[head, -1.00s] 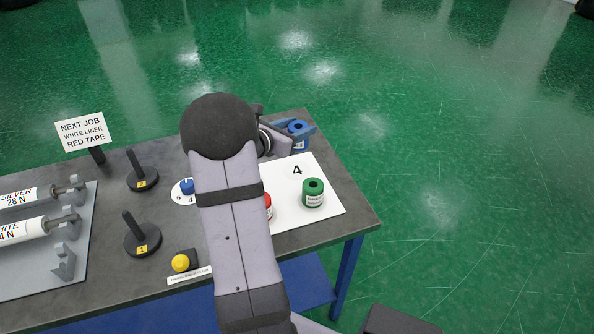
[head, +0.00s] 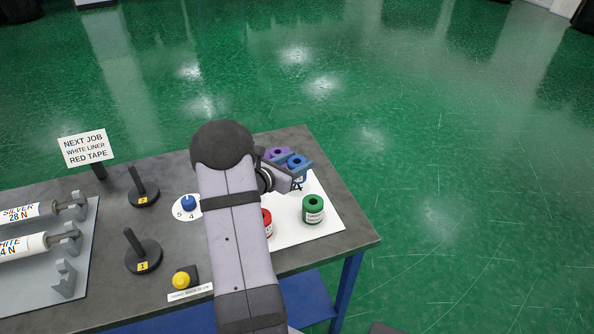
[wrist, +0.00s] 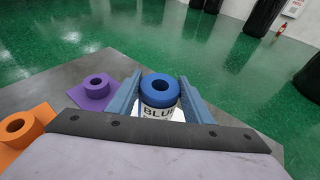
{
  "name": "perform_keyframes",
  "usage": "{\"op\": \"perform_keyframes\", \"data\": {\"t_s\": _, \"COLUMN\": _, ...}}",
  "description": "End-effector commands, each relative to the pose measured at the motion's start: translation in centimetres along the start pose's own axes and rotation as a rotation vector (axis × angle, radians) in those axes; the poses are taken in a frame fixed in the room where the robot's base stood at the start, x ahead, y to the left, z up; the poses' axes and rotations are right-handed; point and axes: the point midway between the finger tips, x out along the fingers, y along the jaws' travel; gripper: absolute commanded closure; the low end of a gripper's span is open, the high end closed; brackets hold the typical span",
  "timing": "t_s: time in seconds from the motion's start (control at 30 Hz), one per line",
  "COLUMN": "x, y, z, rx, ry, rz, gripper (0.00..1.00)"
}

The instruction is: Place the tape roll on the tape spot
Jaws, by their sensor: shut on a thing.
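My gripper (head: 288,167) is shut on a blue tape roll (head: 297,161), near the back right of the table. In the wrist view the blue roll (wrist: 159,88) stands upright between the two blue fingers, its label reading "BLUE". White surface shows below it; I cannot tell whether it touches. A red roll (head: 266,222) is partly hidden by my arm. A purple roll (wrist: 97,86) and an orange roll (wrist: 18,128) stand left of my gripper in the wrist view. I cannot tell which place is the tape spot.
A sign (head: 86,148) reads "NEXT JOB WHITE LINER RED TAPE". Two dark posts (head: 142,190), a blue knob (head: 188,202) and a yellow button (head: 181,280) stand on the left half. Wrapped rolls (head: 20,245) lie in a grey rack. The mat's front right is clear.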

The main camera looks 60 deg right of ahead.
Motion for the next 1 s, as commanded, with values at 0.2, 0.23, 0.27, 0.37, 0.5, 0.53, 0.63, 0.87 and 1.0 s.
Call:
{"op": "perform_keyframes", "data": {"t_s": 0.2, "x": 0.7, "y": 0.0, "z": -2.3, "rx": -0.003, "ry": 0.001, "rz": 0.000, "gripper": 0.87}}
{"op": "perform_keyframes", "data": {"t_s": 0.23, "x": 0.8, "y": 0.0, "z": -2.5, "rx": -0.002, "ry": 0.000, "rz": -0.001, "gripper": 0.87}}
{"op": "perform_keyframes", "data": {"t_s": 0.27, "x": 0.9, "y": 0.0, "z": -2.8, "rx": -0.001, "ry": 0.000, "rz": -0.001, "gripper": 0.87}}
{"op": "perform_keyframes", "data": {"t_s": 0.37, "x": 1.0, "y": 0.0, "z": -3.2, "rx": 0.000, "ry": -0.001, "rz": 0.000, "gripper": 0.87}}
{"op": "perform_keyframes", "data": {"t_s": 0.5, "x": 1.1, "y": 0.0, "z": -3.4, "rx": 0.001, "ry": -0.001, "rz": 0.001, "gripper": 0.87}}
{"op": "perform_keyframes", "data": {"t_s": 0.53, "x": 1.1, "y": 0.0, "z": -3.4, "rx": 0.001, "ry": -0.001, "rz": 0.001, "gripper": 0.87}}
{"op": "perform_keyframes", "data": {"t_s": 0.63, "x": 1.1, "y": 0.0, "z": -3.4, "rx": 0.001, "ry": -0.001, "rz": 0.000, "gripper": 0.87}}
{"op": "perform_keyframes", "data": {"t_s": 0.87, "x": 1.1, "y": 0.0, "z": -3.8, "rx": 0.000, "ry": 0.001, "rz": 0.000, "gripper": 0.47}}
{"op": "perform_keyframes", "data": {"t_s": 1.0, "x": 1.1, "y": 0.0, "z": -3.7, "rx": 0.000, "ry": 0.001, "rz": 0.000, "gripper": 0.35}}
